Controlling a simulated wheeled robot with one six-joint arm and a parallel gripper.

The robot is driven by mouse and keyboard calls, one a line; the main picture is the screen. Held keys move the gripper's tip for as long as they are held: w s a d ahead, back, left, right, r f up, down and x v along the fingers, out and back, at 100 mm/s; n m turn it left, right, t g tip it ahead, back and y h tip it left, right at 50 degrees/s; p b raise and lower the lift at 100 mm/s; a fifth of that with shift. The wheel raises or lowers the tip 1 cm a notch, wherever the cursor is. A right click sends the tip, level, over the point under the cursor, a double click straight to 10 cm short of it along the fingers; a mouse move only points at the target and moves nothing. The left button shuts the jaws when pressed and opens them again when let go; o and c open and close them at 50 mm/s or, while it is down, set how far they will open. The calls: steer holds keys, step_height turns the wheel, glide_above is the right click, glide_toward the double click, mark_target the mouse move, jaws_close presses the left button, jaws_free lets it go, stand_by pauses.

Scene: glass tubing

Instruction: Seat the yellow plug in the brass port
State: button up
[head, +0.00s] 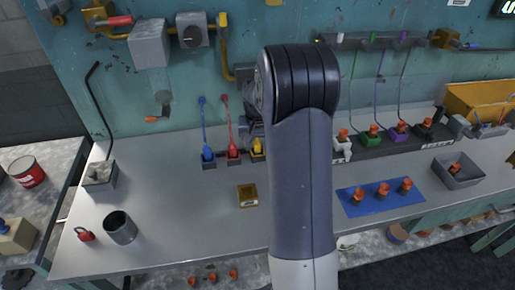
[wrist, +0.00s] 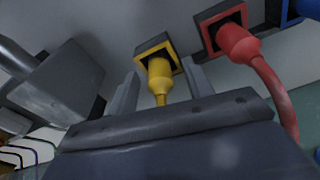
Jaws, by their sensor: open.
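The yellow plug (head: 257,147) sits in a yellow-rimmed socket at the back of the bench, partly hidden by my arm in the head view. In the wrist view the yellow plug (wrist: 160,78) points its thin end toward my gripper (wrist: 163,88). The two fingers are open, one on each side of the plug, with gaps visible between. A small brass block (head: 247,196) with a pale label, seemingly the brass port, lies on the bench in front of the sockets. My fingertips are hidden in the head view.
A red plug (wrist: 238,42) in its red socket stands close beside the yellow one. A blue plug (head: 208,152) is farther along that row. A grey block (wrist: 60,85) is on the other side in the wrist view. A blue mat (head: 380,197) holds orange-topped pieces.

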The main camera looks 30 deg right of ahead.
steer(key=shift+c, duration=0.6)
jaws_close()
